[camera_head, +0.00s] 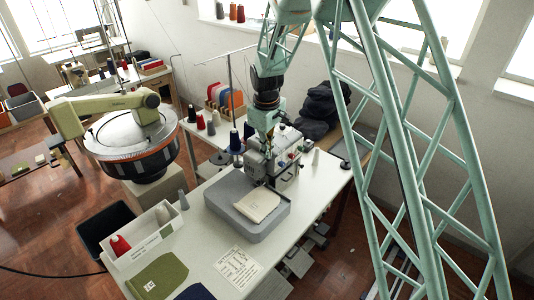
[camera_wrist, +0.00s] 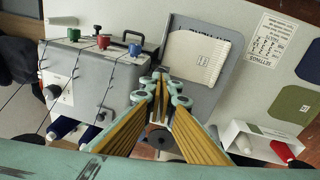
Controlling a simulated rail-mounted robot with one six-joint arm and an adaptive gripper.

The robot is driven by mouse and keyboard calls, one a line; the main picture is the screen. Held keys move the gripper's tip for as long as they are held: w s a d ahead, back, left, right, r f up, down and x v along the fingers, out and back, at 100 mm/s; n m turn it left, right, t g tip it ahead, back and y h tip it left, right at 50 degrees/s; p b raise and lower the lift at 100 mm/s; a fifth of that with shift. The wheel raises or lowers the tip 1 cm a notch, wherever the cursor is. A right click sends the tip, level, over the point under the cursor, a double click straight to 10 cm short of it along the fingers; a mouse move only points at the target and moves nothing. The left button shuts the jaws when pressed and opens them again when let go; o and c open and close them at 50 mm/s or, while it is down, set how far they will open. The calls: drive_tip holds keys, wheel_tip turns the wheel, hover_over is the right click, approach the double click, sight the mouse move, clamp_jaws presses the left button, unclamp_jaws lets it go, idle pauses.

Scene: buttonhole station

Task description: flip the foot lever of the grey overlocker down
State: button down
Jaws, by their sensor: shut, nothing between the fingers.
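The grey overlocker (camera_head: 259,163) stands on the white table, with coloured knobs on it. In the wrist view the overlocker (camera_wrist: 118,82) fills the left side, with blue, red and green knobs along its edge. I cannot make out its foot lever in either view; the gripper hides part of the machine. My gripper (camera_wrist: 165,88) is shut and empty, its teal tips together beside the overlocker's right end in the wrist view. In the head view my gripper (camera_head: 263,138) points down over the machine; whether it touches is unclear.
A grey raised bed (camera_head: 232,222) with cream cloth (camera_head: 257,204) adjoins the overlocker. Thread cones stand behind it, near a thin thread stand (camera_head: 230,85). A white bin (camera_head: 145,240), green cloth (camera_head: 158,277) and printed card (camera_head: 236,267) lie on the table (camera_head: 205,255).

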drive_tip(key=shift+s+d+f+t+y+b, duration=0.3)
drive_tip(key=shift+d+t+y+b, duration=0.15)
drive_tip(key=shift+b, duration=1.1)
drive_tip(key=shift+s+d+f+t+y+b, duration=0.3)
drive_tip(key=shift+y+b, duration=0.25)
drive_tip(key=shift+b, duration=1.5)
drive_tip(key=shift+s+d+f+b, duration=0.45)
drive_tip(key=shift+d+f+b, duration=0.1)
drive_tip(key=shift+b, duration=1.75)
drive_tip(key=shift+s+d+f+b, duration=0.15)
drive_tip(key=shift+d+f+b, duration=0.1)
drive_tip(key=shift+b, duration=0.45)
drive_tip(key=shift+s, duration=0.1)
drive_tip(key=shift+w+a, duration=0.25)
drive_tip(key=shift+w+a+r, duration=0.15)
drive_tip(key=shift+w+a, duration=0.05)
drive_tip(key=shift+a, duration=0.05)
